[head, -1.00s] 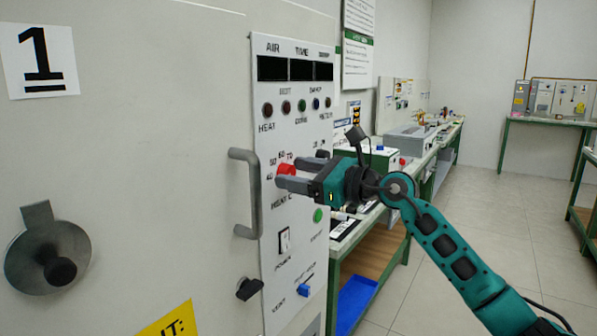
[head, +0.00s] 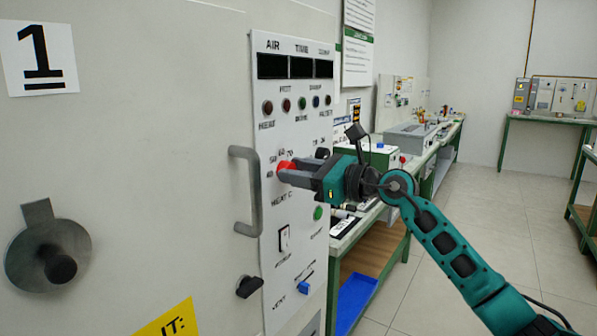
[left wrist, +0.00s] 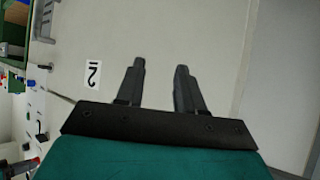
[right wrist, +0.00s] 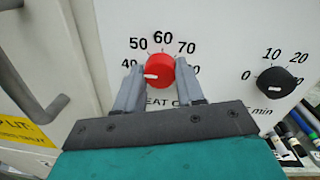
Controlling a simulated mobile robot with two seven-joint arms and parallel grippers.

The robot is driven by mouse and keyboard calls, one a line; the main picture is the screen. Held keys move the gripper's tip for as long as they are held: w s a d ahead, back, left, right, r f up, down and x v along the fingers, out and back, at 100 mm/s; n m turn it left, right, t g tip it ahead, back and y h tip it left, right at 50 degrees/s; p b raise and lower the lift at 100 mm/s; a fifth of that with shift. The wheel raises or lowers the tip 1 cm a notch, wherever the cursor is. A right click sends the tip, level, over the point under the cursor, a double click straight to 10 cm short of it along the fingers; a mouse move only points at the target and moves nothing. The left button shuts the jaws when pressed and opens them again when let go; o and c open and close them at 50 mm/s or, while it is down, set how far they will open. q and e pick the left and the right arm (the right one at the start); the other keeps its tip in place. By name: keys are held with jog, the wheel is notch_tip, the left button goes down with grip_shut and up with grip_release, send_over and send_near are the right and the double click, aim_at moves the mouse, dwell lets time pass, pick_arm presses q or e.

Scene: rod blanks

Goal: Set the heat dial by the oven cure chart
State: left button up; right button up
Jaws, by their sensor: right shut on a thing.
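The red heat dial (right wrist: 160,70) sits on the white control panel, with a scale around it reading 40, 50, 60 and 70 in the right wrist view. Its white pointer mark points left, close to the 40. My right gripper (head: 284,170) is shut on the dial, one finger on each side; it also shows in the right wrist view (right wrist: 160,85). My left gripper (left wrist: 161,80) is open and empty in the left wrist view, facing a pale surface with a number 2 label (left wrist: 92,75). The oven cure chart cannot be made out for sure.
A black minute dial (right wrist: 275,82) is right of the red dial. A grey door handle (head: 243,190) stands out left of the panel. Below are a power switch (head: 284,238), a black knob (head: 249,287) and a blue knob (head: 303,288). A green-framed bench (head: 372,250) stands behind my right arm.

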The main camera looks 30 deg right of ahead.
pick_arm(q)
jog(key=shift+r, duration=0.25)
pick_arm(e)
jog(key=shift+m, duration=0.3)
jog(key=shift+r+m+p, duration=0.15)
jog(key=shift+m+p, duration=0.75)
jog(key=shift+p, duration=0.25)
jog(key=m+p, duration=0.2)
jog(key=shift+m, duration=0.3)
jog(key=shift+m+p, duration=0.8)
jog(key=shift+p, duration=0.25)
pick_arm(q)
notch_tip(320, 180, up, 6)
jog(key=a+p, duration=0.1)
jog(key=p, duration=0.1)
jog(key=shift+s+r, duration=0.25)
jog(key=shift+s, duration=0.2)
pick_arm(e)
jog(key=shift+d+f+m, duration=0.1)
jog(key=shift+f+m, duration=0.1)
jog(key=shift+m, duration=1)
pick_arm(q)
jog(key=shift+w+r, duration=0.1)
jog(key=shift+w, duration=0.1)
pick_arm(e)
jog(key=o, duration=1)
pick_arm(q)
jog(key=shift+s+y, duration=0.1)
jog(key=shift+y, duration=0.2)
